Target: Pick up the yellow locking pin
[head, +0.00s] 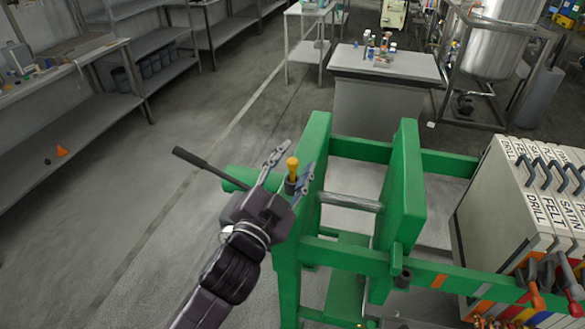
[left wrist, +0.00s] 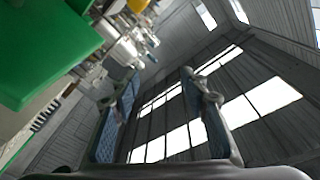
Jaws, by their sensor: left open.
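The yellow locking pin (head: 292,168) stands upright in a dark collar beside the left post of the green frame (head: 317,185). My left gripper (head: 296,158) is open, and in the head view its two fingers show on either side of the pin's yellow head. In the left wrist view my left gripper (left wrist: 163,97) is open with nothing visible between its fingers. I cannot tell from that view where the pin is. The pin's lower part is hidden in the collar. My right gripper is not in view.
A dark rod (head: 203,160) sticks out left of the gripper. A rack of labelled boards (head: 515,190) stands at the right, with clamps (head: 540,285) below it. A grey workbench (head: 385,62) stands behind. The floor at the left is clear except for small orange and dark items.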

